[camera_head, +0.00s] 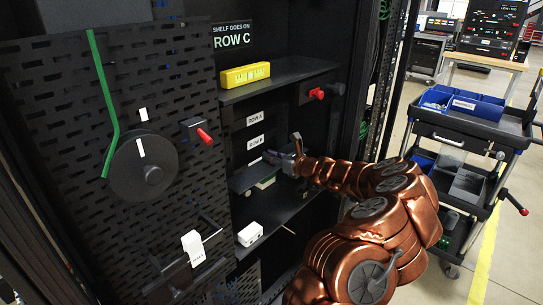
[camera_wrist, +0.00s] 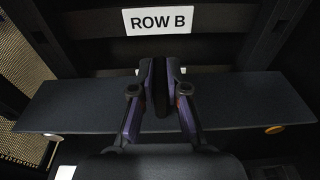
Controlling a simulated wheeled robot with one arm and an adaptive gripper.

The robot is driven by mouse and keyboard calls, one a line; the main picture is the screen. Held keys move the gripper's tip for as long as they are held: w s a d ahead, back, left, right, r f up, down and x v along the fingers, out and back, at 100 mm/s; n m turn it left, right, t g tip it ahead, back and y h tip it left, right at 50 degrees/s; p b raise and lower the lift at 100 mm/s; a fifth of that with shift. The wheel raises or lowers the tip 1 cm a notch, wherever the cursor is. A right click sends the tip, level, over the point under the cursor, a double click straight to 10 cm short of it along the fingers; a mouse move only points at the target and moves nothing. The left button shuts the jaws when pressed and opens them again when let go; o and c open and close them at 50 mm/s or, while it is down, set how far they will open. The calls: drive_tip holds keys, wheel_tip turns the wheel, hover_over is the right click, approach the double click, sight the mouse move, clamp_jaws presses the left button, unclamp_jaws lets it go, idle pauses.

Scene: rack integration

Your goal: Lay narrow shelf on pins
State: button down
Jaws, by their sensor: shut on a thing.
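The narrow shelf (camera_wrist: 245,103) is a flat dark grey board that spans most of the wrist view, roughly level. It also shows inside the rack in the head view (camera_head: 243,181), partly hidden by my arm. My gripper (camera_wrist: 160,65) is shut on the shelf near its middle; the jaws hide the exact contact. In the head view my gripper (camera_head: 283,160) is in the rack bay below the ROW B label (camera_head: 256,142). Small round discs (camera_wrist: 275,129) show at the shelf's front edge; I cannot tell whether they are pins. A sign (camera_head: 232,37) reads "SHELF GOES ON ROW C".
A fixed shelf with a yellow level (camera_head: 245,75) is above my gripper. A white box (camera_head: 250,234) sits on a surface below. A tool cart (camera_head: 465,130) stands at right.

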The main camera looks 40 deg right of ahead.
drive_tip(key=shift+f, duration=0.25)
idle(0.3)
drive_tip(key=c, duration=1.1)
unclamp_jaws()
drive_tip(key=v, duration=1.2)
drive_tip(key=shift+f, duration=0.1)
